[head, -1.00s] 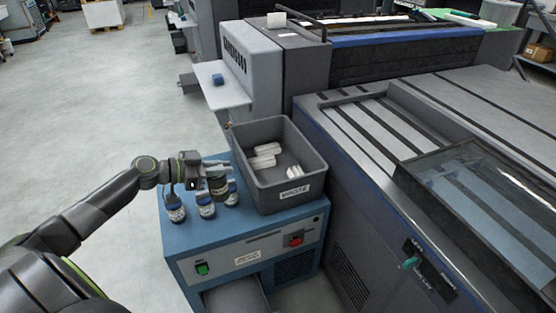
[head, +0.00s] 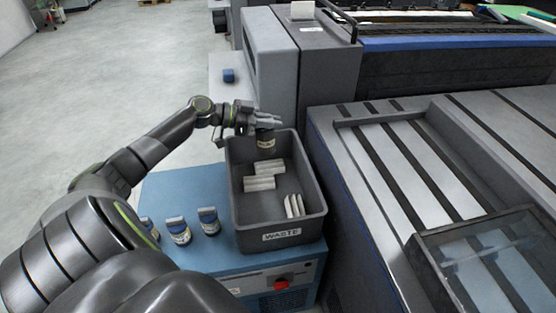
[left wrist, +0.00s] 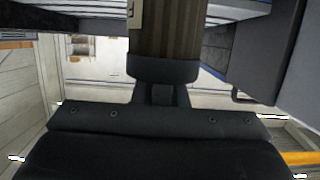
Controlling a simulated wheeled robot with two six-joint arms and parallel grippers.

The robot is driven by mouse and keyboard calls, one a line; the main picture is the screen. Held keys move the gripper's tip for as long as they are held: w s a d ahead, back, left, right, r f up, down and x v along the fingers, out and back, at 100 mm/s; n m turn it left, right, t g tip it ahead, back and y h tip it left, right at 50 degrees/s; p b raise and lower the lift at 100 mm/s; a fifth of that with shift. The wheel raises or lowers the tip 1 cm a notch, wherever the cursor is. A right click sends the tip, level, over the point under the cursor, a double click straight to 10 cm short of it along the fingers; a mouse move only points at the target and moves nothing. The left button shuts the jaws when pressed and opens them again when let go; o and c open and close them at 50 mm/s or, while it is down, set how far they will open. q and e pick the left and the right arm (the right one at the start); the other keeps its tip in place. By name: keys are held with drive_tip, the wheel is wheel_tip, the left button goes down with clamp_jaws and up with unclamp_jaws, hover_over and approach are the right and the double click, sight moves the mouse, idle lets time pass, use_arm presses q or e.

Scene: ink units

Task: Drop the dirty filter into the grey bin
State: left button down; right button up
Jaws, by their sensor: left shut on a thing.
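The dirty filter (head: 265,141) is a dark brown cylinder with a pale band. My left gripper (head: 264,121) is shut on its top and holds it upright at the back-left part of the grey bin (head: 248,241). I cannot tell whether its lower end is below the bin's rim. In the left wrist view the filter's brown pleated side (left wrist: 168,28) shows in front of the gripper. The bin is open, has a WASTE label on its front and holds several white pieces. My right gripper is not in view.
The bin stands on a blue unit (head: 165,195) with a red knob (head: 281,283). A large grey machine (head: 330,150) is close on the right, and a grey cabinet (head: 272,65) stands behind.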

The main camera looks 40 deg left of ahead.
sight(271, 138)
use_arm(q)
wheel_tip(271, 138, down, 5)
drive_tip(key=shift+r+b, duration=0.1)
drive_tip(key=shift+b, duration=1)
drive_tip(key=shift+f, duration=0.4)
drive_tip(key=c, duration=1.4)
unclamp_jaws()
drive_tip(key=shift+o, duration=0.2)
drive_tip(key=shift+s, duration=0.1)
